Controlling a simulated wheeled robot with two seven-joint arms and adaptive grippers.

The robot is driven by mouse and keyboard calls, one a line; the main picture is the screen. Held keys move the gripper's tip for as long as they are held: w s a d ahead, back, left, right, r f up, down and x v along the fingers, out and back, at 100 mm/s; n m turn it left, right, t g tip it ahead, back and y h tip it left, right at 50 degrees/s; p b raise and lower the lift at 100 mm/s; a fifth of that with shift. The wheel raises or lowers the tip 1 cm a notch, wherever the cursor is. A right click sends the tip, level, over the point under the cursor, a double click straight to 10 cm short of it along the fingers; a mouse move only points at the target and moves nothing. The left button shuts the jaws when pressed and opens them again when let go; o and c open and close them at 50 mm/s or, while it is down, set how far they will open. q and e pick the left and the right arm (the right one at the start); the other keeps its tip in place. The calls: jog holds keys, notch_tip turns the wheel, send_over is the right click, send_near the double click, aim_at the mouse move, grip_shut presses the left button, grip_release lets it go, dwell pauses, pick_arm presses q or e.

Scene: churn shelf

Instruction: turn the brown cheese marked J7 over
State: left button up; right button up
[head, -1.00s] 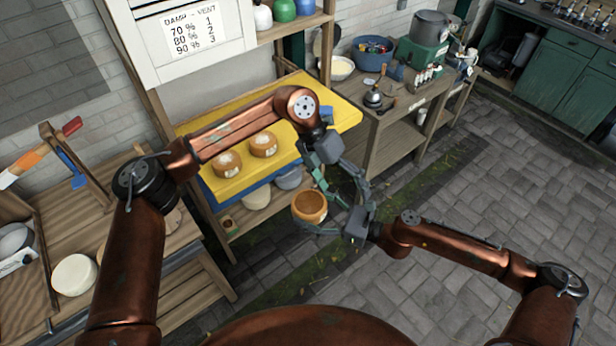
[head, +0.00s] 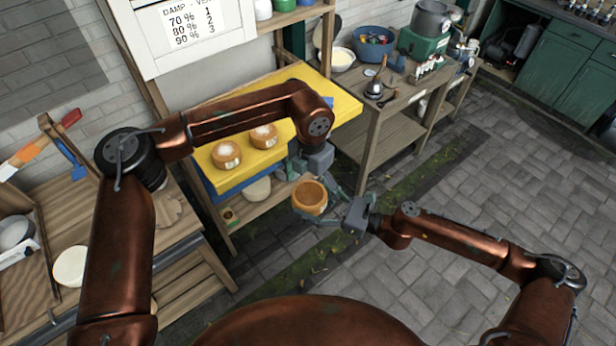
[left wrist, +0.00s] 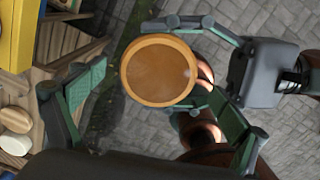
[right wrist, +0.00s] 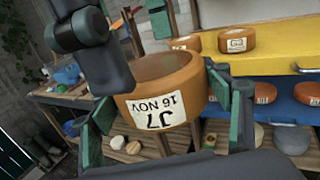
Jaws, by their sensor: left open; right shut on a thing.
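The brown cheese marked J7 (head: 310,197) is held in the air in front of the shelf by my right gripper (head: 328,213). In the right wrist view the cheese (right wrist: 165,88) shows its label, "J7 16 NOV", upside down, between the right fingers (right wrist: 160,125). My left gripper (head: 318,172) is close beside the cheese. In the left wrist view the cheese's round face (left wrist: 158,70) lies between the open left fingers (left wrist: 155,115), and the right gripper reaches it from the right. I cannot tell whether the left fingers touch it.
A yellow board (head: 245,165) on the shelf carries two brown cheeses (head: 227,154) (head: 264,136) with pale tops. Below it is a blue board (right wrist: 290,108) with more cheeses. A wooden cart (head: 400,120) with bowls and pots stands at the back right. Paved floor (head: 450,190) is open at right.

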aim_at(310, 194)
pick_arm(q)
jog(key=shift+f, duration=1.8)
jog(key=shift+c, duration=0.3)
jog(key=c, duration=1.4)
pick_arm(e)
jog(key=shift+r, duration=0.1)
pick_arm(q)
jog(key=shift+d, duration=0.1)
jog(key=shift+c, duration=0.8)
pick_arm(e)
jog(key=o, duration=1.3)
